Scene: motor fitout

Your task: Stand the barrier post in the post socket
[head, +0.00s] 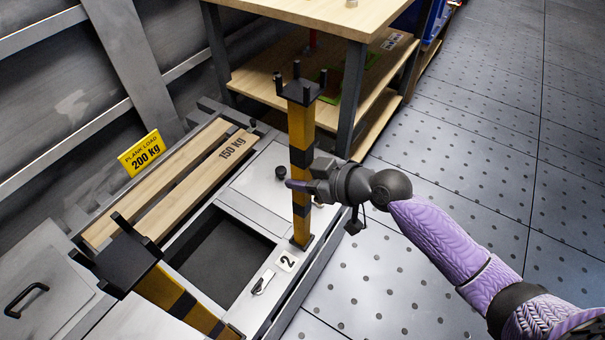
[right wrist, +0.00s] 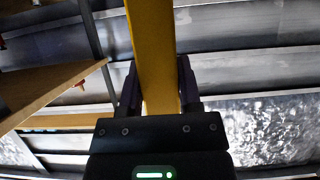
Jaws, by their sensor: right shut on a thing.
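A yellow-and-black barrier post (head: 301,125) with a dark pronged top stands roughly upright in the head view. My right gripper (head: 303,186) is shut around its middle. In the right wrist view the yellow post (right wrist: 150,45) runs between the two fingers of my right gripper (right wrist: 158,95). The post's foot is at the edge of the grey deck, beside a white label marked 2 (head: 287,261). I cannot tell whether it sits in a socket or just above the surface; the socket itself is not clearly visible. My left gripper is not in view.
Another yellow-and-black post (head: 166,289) stands at the lower left. Wooden planks (head: 190,180) lie beside a dark recess (head: 222,255) in the deck. A wooden bench (head: 320,15) with a lower shelf stands behind the held post. The dotted floor at right is clear.

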